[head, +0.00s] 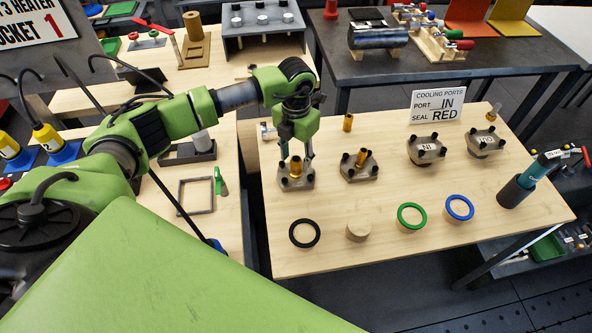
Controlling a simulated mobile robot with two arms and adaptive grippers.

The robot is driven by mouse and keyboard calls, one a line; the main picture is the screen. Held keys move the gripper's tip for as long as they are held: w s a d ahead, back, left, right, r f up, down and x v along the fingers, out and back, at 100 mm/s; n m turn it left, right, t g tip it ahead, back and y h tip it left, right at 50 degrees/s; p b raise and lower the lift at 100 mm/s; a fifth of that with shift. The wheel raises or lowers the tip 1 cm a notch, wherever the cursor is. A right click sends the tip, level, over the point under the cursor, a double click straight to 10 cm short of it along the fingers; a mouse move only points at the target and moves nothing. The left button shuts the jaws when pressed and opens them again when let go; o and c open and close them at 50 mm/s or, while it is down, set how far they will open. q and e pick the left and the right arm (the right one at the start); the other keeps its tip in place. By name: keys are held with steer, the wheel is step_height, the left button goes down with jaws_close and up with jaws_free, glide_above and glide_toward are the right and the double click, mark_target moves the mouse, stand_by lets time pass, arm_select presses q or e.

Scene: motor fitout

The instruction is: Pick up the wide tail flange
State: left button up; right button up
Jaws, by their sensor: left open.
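My left gripper (296,157) points down over the near-left grey flange (296,181). Its fingers are open on either side of that flange's brass tail (295,165). I cannot tell whether they touch it. A second grey flange with a brass tail (359,170) sits to the right. Further right are two grey flanges with black knobs, one marked N1 (426,150) and another with a label (486,139). I cannot tell for sure which flange is the wide tail one. My right gripper is not in view.
A cooling ports sign (438,103) reads port IN, seal RED. A dark cup (514,191) holding a teal tool stands at right.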

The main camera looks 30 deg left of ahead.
arm_select(q)
steer(key=shift+w+f, duration=0.1)
steer(key=shift+f, duration=0.7)
jaws_close()
steer(key=shift+w+r, duration=0.15)
steer(key=shift+r, duration=0.05)
